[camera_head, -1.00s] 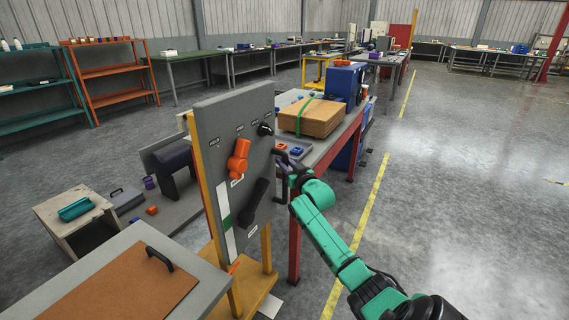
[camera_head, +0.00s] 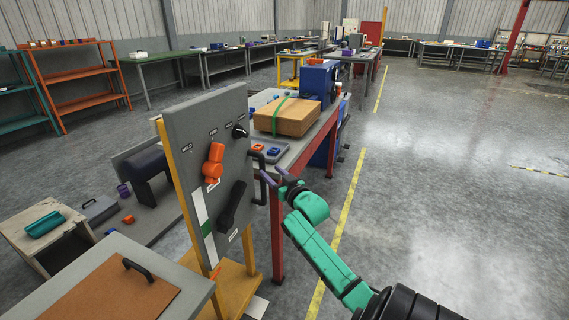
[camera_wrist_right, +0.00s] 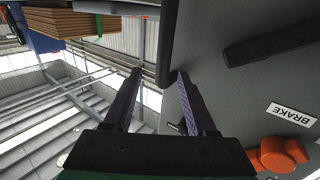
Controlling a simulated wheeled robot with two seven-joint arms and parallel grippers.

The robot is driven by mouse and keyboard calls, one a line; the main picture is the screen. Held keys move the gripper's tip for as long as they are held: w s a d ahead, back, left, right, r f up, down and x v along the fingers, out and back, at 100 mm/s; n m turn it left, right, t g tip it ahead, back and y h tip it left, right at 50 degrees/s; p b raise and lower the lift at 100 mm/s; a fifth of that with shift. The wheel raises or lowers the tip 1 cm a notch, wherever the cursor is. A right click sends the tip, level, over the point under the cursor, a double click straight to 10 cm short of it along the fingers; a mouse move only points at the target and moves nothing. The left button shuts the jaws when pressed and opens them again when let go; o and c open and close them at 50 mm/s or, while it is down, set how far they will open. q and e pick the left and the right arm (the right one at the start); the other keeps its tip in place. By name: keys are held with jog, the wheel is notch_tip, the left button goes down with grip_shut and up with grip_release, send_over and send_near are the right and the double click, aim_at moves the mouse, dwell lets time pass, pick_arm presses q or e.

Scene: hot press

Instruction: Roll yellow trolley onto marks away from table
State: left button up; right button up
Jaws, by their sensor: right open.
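The yellow trolley (camera_head: 165,160) stands at the left end of the table, its yellow frame carrying an upright grey panel (camera_head: 198,125) with an orange lever, a black lever and a black knob. A black handle (camera_head: 258,185) is on the panel's right edge. My right gripper (camera_head: 272,174) is open beside this handle. In the right wrist view the handle (camera_wrist_right: 166,45) lies just beyond and between the two spread fingertips (camera_wrist_right: 158,73); whether they touch it I cannot tell. My left gripper is not in view.
The long table (camera_head: 322,128) with red legs and a cardboard box (camera_head: 286,116) stands behind the panel. A yellow floor line (camera_head: 346,212) runs along the table. The floor to the right is clear.

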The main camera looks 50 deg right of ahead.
jog(key=v, duration=0.8)
jog(key=s+a+f+g+y+p, duration=0.1)
jog(key=s+a+f+g+p, duration=0.15)
jog(key=f, duration=0.75)
jog(key=s+a+f+n+g+y+p, duration=0.1)
jog(key=s+a+f+g, duration=0.2)
jog(key=f, duration=0.7)
jog(key=s+a+f+g+p, duration=0.1)
jog(key=s+a+f+g, duration=0.15)
jog(key=f, duration=0.85)
jog(key=s+a+f+n+g+y+p, duration=0.1)
jog(key=s+a+f+g, duration=0.1)
jog(key=s+a+f, duration=0.3)
jog(key=s+a+f+n+g+y+p, duration=0.1)
jog(key=s+a+f, duration=0.4)
jog(key=s, duration=0.8)
jog(key=s+a+f+n+g+y+p, duration=0.1)
jog(key=s+a+f+n+g+p, duration=0.1)
jog(key=s+a+f+g, duration=0.3)
jog(key=s+a+f+n, duration=0.1)
jog(key=s, duration=0.3)
jog(key=shift+s, duration=0.2)
